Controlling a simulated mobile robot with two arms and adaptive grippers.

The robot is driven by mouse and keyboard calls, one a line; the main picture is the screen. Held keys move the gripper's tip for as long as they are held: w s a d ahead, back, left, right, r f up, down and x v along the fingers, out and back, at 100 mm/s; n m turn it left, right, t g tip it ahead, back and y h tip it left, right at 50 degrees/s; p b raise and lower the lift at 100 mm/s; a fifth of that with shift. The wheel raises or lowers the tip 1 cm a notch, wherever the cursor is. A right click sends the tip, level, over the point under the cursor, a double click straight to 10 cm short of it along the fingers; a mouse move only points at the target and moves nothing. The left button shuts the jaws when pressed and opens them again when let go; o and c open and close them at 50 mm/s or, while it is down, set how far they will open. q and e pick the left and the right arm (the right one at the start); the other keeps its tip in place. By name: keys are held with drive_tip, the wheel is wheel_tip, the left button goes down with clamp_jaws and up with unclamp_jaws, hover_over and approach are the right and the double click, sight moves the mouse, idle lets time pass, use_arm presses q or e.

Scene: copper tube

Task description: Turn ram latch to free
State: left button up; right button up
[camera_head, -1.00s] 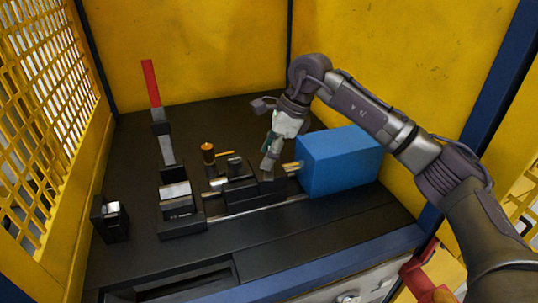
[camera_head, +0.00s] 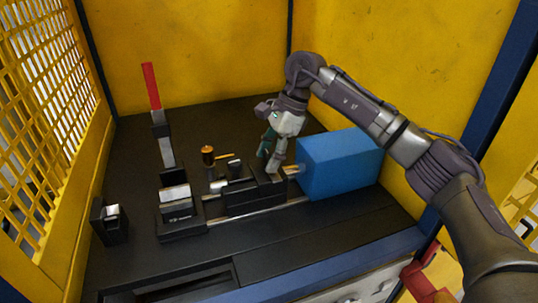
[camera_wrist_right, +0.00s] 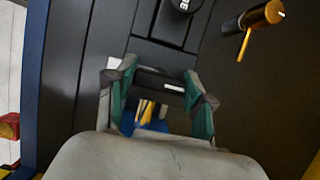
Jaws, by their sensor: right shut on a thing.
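My right gripper (camera_head: 272,167) reaches down to the right end of a black ram carriage (camera_head: 254,203). In the right wrist view its two teal-sided fingers (camera_wrist_right: 157,88) are closed on a dark part with a white strip (camera_wrist_right: 172,87). I cannot tell for sure that this part is the ram latch, as the fingers hide much of it. An orange-capped post with a thin brass lever (camera_head: 208,156) stands left of the carriage; it also shows in the right wrist view (camera_wrist_right: 258,18). My left gripper is not in view.
A blue box (camera_head: 340,165) stands right of the carriage, close to my right forearm. A black clamp block (camera_head: 180,218) and a tall red-handled lever (camera_head: 151,88) stand left. A small black holder (camera_head: 110,220) is at the far left. The back left bench top is clear.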

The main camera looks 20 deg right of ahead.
drive_tip(key=o, duration=1.2)
drive_tip(key=shift+c, duration=0.2)
drive_tip(key=shift+r, duration=0.1)
drive_tip(key=v, duration=1.2)
